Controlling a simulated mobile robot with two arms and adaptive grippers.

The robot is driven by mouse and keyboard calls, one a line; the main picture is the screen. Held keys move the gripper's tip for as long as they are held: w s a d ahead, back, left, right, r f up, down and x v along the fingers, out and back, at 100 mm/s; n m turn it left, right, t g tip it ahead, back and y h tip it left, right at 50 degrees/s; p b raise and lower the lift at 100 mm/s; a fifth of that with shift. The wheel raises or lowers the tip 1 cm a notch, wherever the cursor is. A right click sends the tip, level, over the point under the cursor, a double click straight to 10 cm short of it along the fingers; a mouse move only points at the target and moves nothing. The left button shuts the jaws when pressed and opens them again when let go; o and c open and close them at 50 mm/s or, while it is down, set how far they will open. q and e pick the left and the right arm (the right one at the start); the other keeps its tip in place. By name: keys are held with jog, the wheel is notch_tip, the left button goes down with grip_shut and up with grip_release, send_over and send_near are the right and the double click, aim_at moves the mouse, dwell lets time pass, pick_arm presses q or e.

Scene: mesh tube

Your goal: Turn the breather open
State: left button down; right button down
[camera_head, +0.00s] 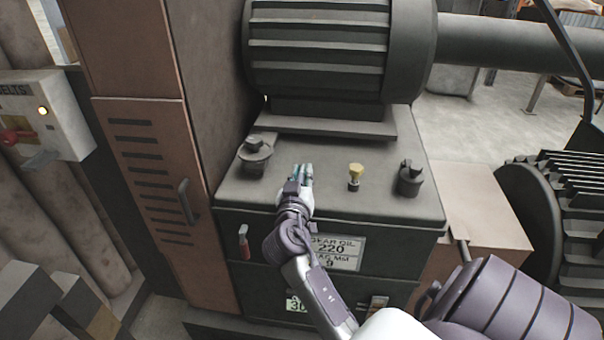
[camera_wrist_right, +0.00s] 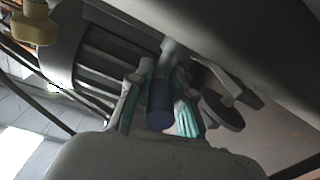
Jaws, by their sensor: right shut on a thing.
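My right gripper (camera_head: 303,174) is over the top of the dark gear box (camera_head: 325,203), between a dark cap and a yellow knob. In the right wrist view its teal-lined fingers (camera_wrist_right: 160,100) are shut around a dark blue cylinder (camera_wrist_right: 160,108) on a grey stem; this looks like the breather. The fingers and hand hide most of it in the head view. I cannot tell how far it is turned. My left gripper is not in view.
A dark cap (camera_head: 255,157) stands left of the hand. The yellow knob (camera_head: 355,174) and another dark cap (camera_head: 410,178) stand to the right. A ribbed motor (camera_head: 335,50) rises behind. A brown cabinet (camera_head: 150,180) borders the left side.

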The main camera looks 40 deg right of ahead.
jog(key=shift+s+d+r+n+t+y+p, duration=0.15)
jog(key=shift+n+t+y+p, duration=0.45)
jog(key=shift+n+t, duration=0.1)
jog(key=shift+s+d+r+n+t+y+p, duration=0.1)
jog(key=shift+d+n+t+y+p, duration=0.05)
jog(key=shift+n+t+y+p, duration=1.35)
jog(key=shift+n+y, duration=0.1)
jog(key=shift+y, duration=0.6)
jog(key=shift+f, duration=0.2)
jog(key=c, duration=1.1)
grip_release()
jog(key=shift+o, duration=0.2)
